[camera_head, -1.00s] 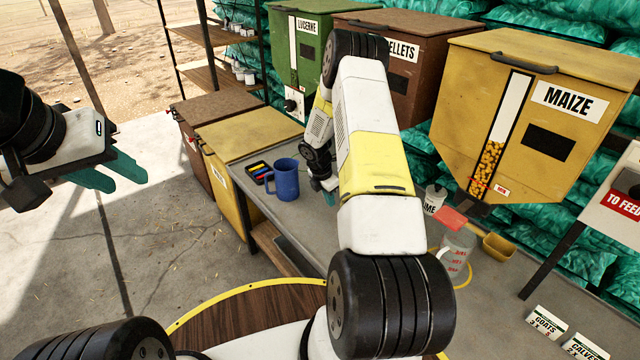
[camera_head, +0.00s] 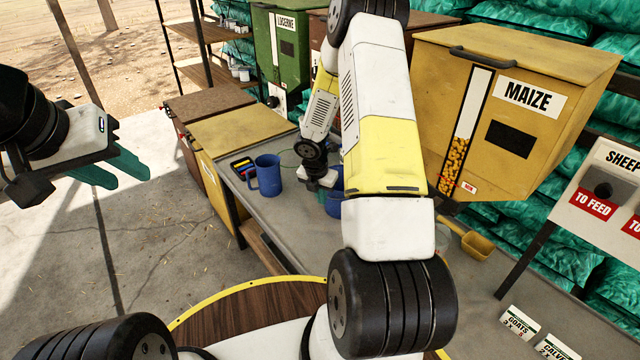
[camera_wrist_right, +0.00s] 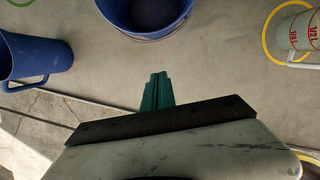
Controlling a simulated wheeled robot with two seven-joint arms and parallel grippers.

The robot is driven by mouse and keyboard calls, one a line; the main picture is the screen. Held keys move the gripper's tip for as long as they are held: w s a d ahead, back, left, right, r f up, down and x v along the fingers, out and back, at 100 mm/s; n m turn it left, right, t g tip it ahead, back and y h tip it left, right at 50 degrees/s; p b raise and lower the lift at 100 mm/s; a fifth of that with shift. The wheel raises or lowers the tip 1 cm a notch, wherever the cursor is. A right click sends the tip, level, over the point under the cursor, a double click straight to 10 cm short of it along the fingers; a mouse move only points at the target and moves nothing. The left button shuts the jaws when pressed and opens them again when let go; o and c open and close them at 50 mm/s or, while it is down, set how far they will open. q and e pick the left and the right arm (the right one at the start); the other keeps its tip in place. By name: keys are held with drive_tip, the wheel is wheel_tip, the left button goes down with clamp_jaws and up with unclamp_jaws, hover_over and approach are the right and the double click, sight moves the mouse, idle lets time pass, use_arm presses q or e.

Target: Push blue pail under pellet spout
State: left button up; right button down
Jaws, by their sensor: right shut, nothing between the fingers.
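The blue pail (camera_wrist_right: 145,14) is at the top middle of the right wrist view, cut off by the edge. In the head view, parts of the pail (camera_head: 334,204) show on the bench behind my right gripper (camera_head: 325,191). That gripper (camera_wrist_right: 158,86) is shut and empty, its fingers pointing at the pail's near side with a small apparent gap; contact is unclear. The brown pellet bin (camera_head: 425,27) is mostly hidden behind my right arm, and its spout is hidden. My left gripper (camera_head: 118,166) is open and empty, away from the bench.
A blue mug (camera_head: 265,177) stands left of the pail, also in the wrist view (camera_wrist_right: 34,60). A measuring jug (camera_wrist_right: 303,30) stands to the right. The maize bin (camera_head: 560,55), a yellow scoop (camera_head: 477,246) and label cards (camera_head: 518,324) are further right.

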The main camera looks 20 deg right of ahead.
sight(332, 197)
drive_tip(key=x, duration=1)
drive_tip(key=shift+w+d+r, duration=0.1)
drive_tip(key=shift+w+d, duration=1)
drive_tip(key=shift+d, duration=0.05)
drive_tip(key=shift+w+d, duration=0.25)
drive_tip(key=shift+w, duration=0.05)
drive_tip(key=shift+w+d, duration=0.8)
drive_tip(key=shift+d, duration=0.1)
